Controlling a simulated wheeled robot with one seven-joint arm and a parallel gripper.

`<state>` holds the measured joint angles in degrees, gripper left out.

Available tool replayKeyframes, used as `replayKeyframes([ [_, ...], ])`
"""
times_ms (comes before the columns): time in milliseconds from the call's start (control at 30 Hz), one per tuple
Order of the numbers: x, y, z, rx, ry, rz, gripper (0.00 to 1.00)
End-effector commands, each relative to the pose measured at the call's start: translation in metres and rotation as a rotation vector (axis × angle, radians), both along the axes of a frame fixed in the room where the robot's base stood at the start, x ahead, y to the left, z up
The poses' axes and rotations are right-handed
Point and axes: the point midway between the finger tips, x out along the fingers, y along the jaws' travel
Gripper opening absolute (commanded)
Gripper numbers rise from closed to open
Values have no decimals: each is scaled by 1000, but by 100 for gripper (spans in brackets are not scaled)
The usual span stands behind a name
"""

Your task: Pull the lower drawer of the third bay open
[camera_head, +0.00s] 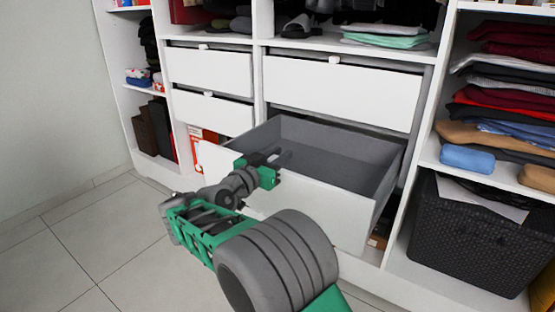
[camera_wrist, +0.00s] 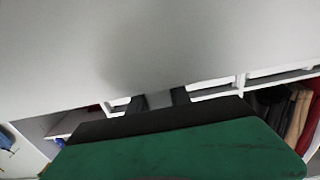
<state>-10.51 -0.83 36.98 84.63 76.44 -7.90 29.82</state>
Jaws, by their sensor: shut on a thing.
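The lower drawer (camera_head: 345,212) of the third bay stands far out from the wardrobe. Its white front faces me and its grey inside looks empty. My gripper (camera_head: 268,165) is at the top edge of the drawer front, left of its middle, and is shut on the drawer's handle. The handle itself is hidden by the gripper. In the wrist view the pale drawer front fills the top, and the dark fingers of my gripper (camera_wrist: 160,98) reach up to it.
The upper drawer (camera_head: 340,92) above is closed, with a white knob. Two closed drawers (camera_head: 210,72) are in the bay to the left. A dark basket (camera_head: 465,235) and folded clothes (camera_head: 510,95) are at the right. The tiled floor (camera_head: 95,240) at the left is clear.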

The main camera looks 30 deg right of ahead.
Motion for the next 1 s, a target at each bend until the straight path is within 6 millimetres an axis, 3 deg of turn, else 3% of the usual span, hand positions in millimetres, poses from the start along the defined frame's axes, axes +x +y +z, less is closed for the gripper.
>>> replayKeyframes([
  [300, 0, 0, 1, -1, -3, -1, 0],
  [333, 0, 0, 1, -1, -3, -1, 26],
  [567, 0, 1, 1, 0, -1, -1, 45],
  [1000, -4, 12, -1, 0, -1, -7, 45],
])
